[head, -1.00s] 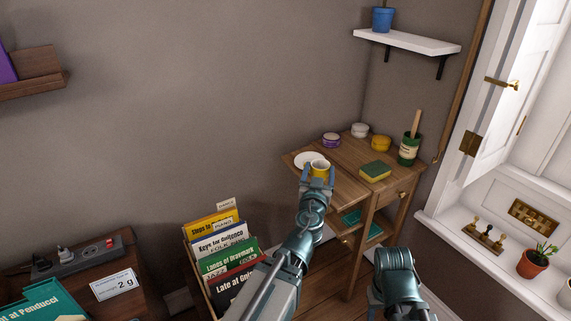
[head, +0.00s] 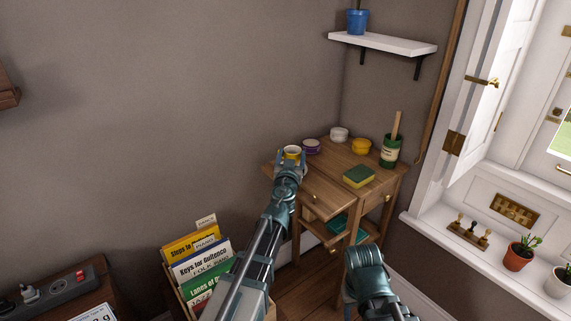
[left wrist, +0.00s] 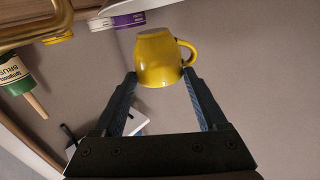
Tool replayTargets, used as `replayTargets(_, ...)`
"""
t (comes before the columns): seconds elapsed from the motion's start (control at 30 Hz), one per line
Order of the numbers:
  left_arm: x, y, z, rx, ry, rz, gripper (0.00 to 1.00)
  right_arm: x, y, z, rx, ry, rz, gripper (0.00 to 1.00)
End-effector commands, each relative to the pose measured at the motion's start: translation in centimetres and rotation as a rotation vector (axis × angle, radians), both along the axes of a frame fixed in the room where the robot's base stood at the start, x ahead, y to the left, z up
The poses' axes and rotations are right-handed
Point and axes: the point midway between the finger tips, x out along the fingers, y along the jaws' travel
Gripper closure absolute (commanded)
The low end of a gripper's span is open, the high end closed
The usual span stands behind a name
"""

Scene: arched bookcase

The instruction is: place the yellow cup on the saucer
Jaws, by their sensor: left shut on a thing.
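The yellow cup (head: 292,152) is held up at the left end of the small wooden table in the head view. In the left wrist view the cup (left wrist: 158,62) sits between the fingertips, its handle to the right. My left gripper (head: 290,164) is shut on the cup, and its fingers (left wrist: 162,88) touch it on both sides. The saucer is largely or fully hidden behind my left gripper in the head view, and I cannot make it out clearly.
On the table (head: 328,188) are a purple tin (head: 311,147), a white tin (head: 339,134), a yellow tin (head: 361,147), a sponge (head: 358,176) and a green brush pot (head: 390,151). A white wall shelf (head: 385,43) hangs above. A book box stands at lower left.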

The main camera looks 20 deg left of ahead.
Motion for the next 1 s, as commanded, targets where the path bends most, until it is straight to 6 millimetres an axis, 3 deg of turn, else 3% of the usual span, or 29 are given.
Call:
replayTargets(0.33, 0.5, 0.4, -0.5, 0.000, 0.000, -0.001, 0.84, 0.0, 0.0, -0.5, -0.001, 0.000, 0.000, 0.50)
replayTargets(0.63, 0.5, 1.3, -3.7, 0.000, 0.000, -0.004, 0.84, 0.0, -0.1, -3.7, -0.006, -0.002, 0.002, 0.50)
replayTargets(1.0, 0.5, 1.4, -3.8, 0.000, 0.000, -0.005, 0.84, 0.1, -0.1, -3.8, -0.007, -0.002, 0.002, 0.50)
